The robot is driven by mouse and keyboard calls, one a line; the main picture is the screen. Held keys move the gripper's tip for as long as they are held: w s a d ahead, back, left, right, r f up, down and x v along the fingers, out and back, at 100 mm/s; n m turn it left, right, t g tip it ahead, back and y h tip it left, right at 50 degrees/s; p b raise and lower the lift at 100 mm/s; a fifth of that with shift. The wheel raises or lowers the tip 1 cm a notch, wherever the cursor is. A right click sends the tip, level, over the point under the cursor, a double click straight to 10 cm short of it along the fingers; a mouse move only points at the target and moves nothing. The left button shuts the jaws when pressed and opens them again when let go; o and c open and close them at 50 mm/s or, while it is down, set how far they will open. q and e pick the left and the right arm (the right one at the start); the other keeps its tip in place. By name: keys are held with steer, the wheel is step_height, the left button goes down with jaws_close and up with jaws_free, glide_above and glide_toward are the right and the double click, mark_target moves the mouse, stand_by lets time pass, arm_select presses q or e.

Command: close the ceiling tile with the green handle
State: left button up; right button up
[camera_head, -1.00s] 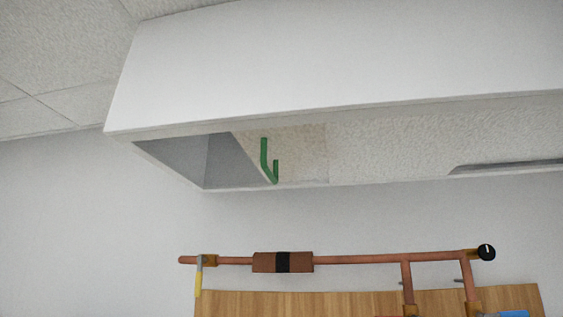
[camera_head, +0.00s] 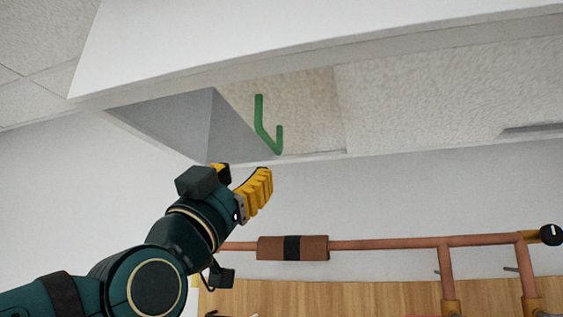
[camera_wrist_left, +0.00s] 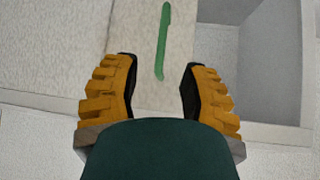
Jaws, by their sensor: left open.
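The ceiling tile (camera_head: 310,105) is a rough off-white panel in the underside of a white soffit, beside an open dark recess. Its green handle (camera_head: 262,120), a bent bar, hangs at the tile's edge next to the recess. My left gripper (camera_head: 243,172), with yellow ridged fingers, is raised below the handle and apart from it. In the left wrist view the fingers are spread and empty, and the green handle (camera_wrist_left: 162,42) shows beyond and between them. The tile (camera_wrist_left: 150,90) shows behind it. My right gripper is not in view.
The open recess (camera_head: 170,120) lies left of the tile. The white soffit face (camera_head: 300,35) runs across the top. Below are a copper pipe (camera_head: 385,244) with a brown and black sleeve (camera_head: 292,248) and a wooden board (camera_head: 380,295) on the wall.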

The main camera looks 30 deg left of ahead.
mark_target(266, 142)
arm_select(q)
steer(key=p+x, duration=0.2)
steer(key=x, duration=0.2)
steer(key=p+x, duration=0.1)
steer(key=x, duration=0.4)
steer(key=s+r+p+x, duration=0.1)
steer(key=p+x, duration=0.1)
steer(key=x, duration=0.2)
steer(key=shift+w+r+p, duration=0.2)
steer(key=shift+w+p, duration=0.05)
steer(key=shift+p, duration=0.05)
jaws_close()
